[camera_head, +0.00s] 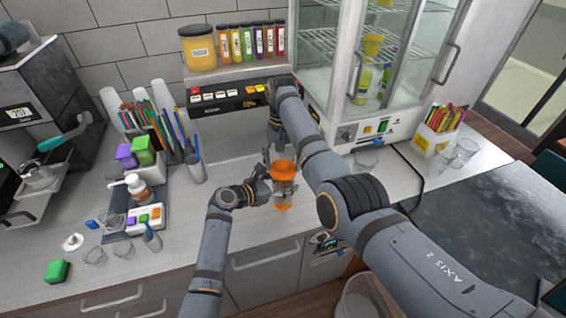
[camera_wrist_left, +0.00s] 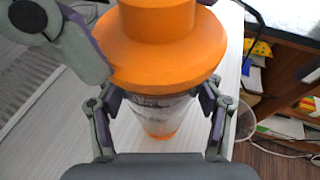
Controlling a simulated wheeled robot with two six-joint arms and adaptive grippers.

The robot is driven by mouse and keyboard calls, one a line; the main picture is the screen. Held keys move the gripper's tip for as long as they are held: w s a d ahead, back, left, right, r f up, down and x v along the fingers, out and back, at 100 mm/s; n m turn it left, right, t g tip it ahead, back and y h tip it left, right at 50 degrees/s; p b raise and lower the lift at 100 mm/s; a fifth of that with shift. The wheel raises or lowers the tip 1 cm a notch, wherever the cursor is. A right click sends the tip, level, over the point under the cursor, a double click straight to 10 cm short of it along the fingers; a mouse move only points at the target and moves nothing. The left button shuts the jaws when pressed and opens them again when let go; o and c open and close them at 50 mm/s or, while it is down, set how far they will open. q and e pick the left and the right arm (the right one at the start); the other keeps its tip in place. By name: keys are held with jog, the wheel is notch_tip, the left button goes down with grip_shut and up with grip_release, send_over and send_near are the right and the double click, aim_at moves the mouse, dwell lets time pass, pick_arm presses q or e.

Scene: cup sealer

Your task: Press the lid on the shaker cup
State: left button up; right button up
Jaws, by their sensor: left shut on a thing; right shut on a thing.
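The shaker cup (camera_wrist_left: 160,108) stands upright on the counter, with a clear body and an orange base. Its orange lid (camera_wrist_left: 165,55) sits on top, wide-brimmed with a raised centre; it also shows in the head view (camera_head: 283,170). My left gripper (camera_head: 266,186) is shut around the cup body, one finger on each side in the left wrist view. My right gripper (camera_head: 275,155) reaches down from above at the lid. One of its fingers touches the lid's left edge in the left wrist view. The seam between lid and cup is hidden under the brim.
A cup sealer machine (camera_head: 235,98) stands behind, with a glass-door cabinet (camera_head: 375,70) to its right. The counter in front of the left gripper is clear.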

jog(key=shift+f, duration=0.6)
jog(key=o, duration=1.1)
jog(key=r, duration=0.5)
jog(key=w+r, duration=0.1)
jog(key=r, duration=0.1)
jog(key=shift+r, duration=0.2)
pick_arm(q)
jog(key=o, duration=1.8)
